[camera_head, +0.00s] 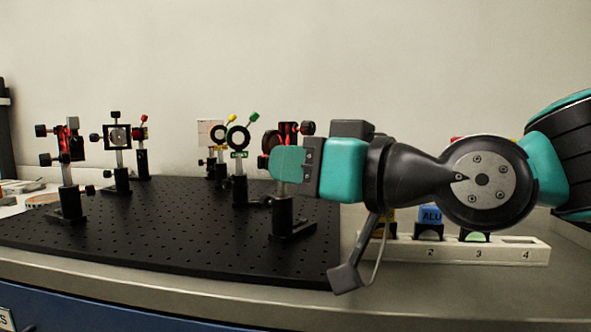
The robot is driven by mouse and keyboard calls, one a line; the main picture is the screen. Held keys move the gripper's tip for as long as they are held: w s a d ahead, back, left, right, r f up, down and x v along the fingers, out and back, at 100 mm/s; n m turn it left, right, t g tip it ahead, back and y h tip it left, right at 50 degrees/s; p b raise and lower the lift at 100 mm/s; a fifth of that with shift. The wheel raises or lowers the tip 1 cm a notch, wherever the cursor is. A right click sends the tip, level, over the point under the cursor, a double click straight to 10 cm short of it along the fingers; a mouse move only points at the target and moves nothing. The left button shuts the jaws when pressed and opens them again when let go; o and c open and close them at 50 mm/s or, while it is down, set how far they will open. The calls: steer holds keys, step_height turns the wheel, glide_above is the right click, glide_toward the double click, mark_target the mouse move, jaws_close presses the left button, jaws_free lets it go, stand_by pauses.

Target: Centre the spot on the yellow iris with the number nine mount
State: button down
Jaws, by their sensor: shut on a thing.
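The yellow iris (218,134) is a dark ring with a yellow-tipped lever, standing on a post toward the back of the black board. The green iris partly overlaps it. No light spot can be made out on it. My gripper (288,164) is at the board's right side, in front of a red mirror mount (291,130) on a black post. Its teal finger hides the mount's lower part. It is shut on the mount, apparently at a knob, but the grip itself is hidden. I cannot read a number nine on any mount.
The green iris (238,139) stands left of my gripper, before a white card (207,127). Another red mount (68,140), a black-framed optic (117,136) and a small red-knobbed mount (141,134) stand at left. A white numbered rack (515,252) lies below my arm. The front of the breadboard (170,240) is clear.

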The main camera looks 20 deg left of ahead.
steer(key=c, duration=1.1)
jaws_free()
steer(key=shift+o, duration=0.2)
steer(key=b+v, duration=0.1)
steer(key=v, duration=1.6)
steer(key=shift+d+b, duration=0.25)
steer(key=shift+b, duration=0.05)
steer(key=shift+f, duration=0.1)
